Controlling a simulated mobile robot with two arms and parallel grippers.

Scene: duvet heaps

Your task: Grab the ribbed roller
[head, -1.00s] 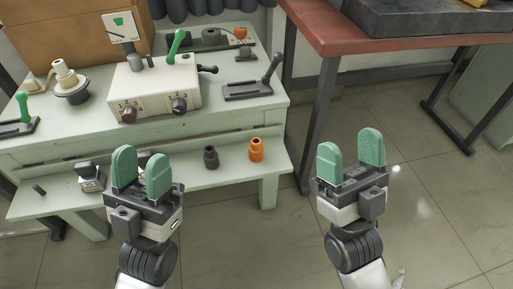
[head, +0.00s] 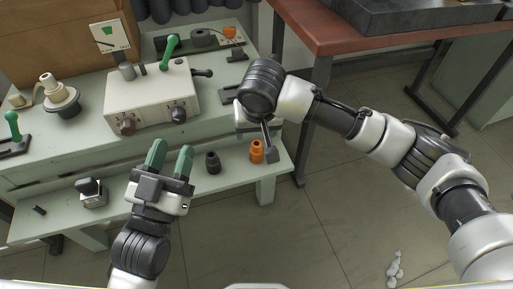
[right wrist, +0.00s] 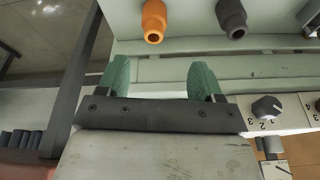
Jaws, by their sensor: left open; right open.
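I cannot tell for sure which piece is the ribbed roller. A dark grey stepped cylinder (head: 212,162) and an orange one (head: 257,151) stand on the lower shelf. Both also show in the right wrist view, the dark one (right wrist: 231,18) right of the orange one (right wrist: 154,20). My right gripper (right wrist: 160,80) is open and empty, near the bench front and apart from both pieces. My left gripper (head: 170,160) is open and empty, left of the dark cylinder.
The pale green bench (head: 60,150) holds a control box (head: 150,95) with knobs and a green lever. A metal block (head: 91,193) and a small dark cylinder (head: 39,210) lie on the lower shelf's left. A red-brown table (head: 300,35) stands right.

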